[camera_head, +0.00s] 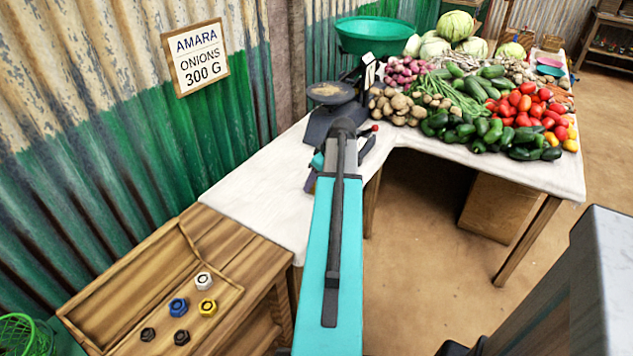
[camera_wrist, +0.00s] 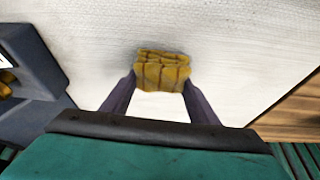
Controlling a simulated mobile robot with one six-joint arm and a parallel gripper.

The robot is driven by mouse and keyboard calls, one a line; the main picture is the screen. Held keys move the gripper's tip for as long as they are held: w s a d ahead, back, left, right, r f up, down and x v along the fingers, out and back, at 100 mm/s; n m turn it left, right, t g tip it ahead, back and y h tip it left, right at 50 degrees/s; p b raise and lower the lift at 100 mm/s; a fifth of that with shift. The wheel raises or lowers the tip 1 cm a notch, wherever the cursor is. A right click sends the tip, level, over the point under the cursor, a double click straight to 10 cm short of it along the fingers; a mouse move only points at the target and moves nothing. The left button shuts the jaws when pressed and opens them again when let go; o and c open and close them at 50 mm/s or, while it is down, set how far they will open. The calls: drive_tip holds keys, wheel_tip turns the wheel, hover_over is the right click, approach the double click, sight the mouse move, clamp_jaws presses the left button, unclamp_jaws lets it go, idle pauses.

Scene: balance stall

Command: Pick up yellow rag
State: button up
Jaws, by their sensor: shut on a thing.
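The yellow rag (camera_wrist: 162,72) shows in the wrist view as a small folded, creased bundle between the two fingertips of my gripper (camera_wrist: 158,84). The fingers touch it on both sides and are shut on it. White tabletop (camera_wrist: 230,50) lies behind and below the rag; I cannot tell whether the rag touches it. In the head view my arm hides the rag and most of the gripper, which is beside the scale.
Vegetables fill the table's far right part. A wooden tray (camera_head: 215,309) with several coloured nuts is at lower left. The near left tabletop (camera_head: 262,205) is clear.

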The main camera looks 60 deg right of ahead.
drive_tip(key=shift+r, duration=1.1)
drive_tip(key=s+d+r+b, duration=0.1)
drive_tip(key=s, duration=0.7)
drive_tip(key=s+d+r, duration=0.1)
drive_tip(key=s+d, duration=0.1)
drive_tip(key=s, duration=0.5)
drive_tip(key=shift+s+r+b, duration=0.3)
drive_tip(key=shift+s+b, duration=0.05)
drive_tip(key=shift+b, duration=0.05)
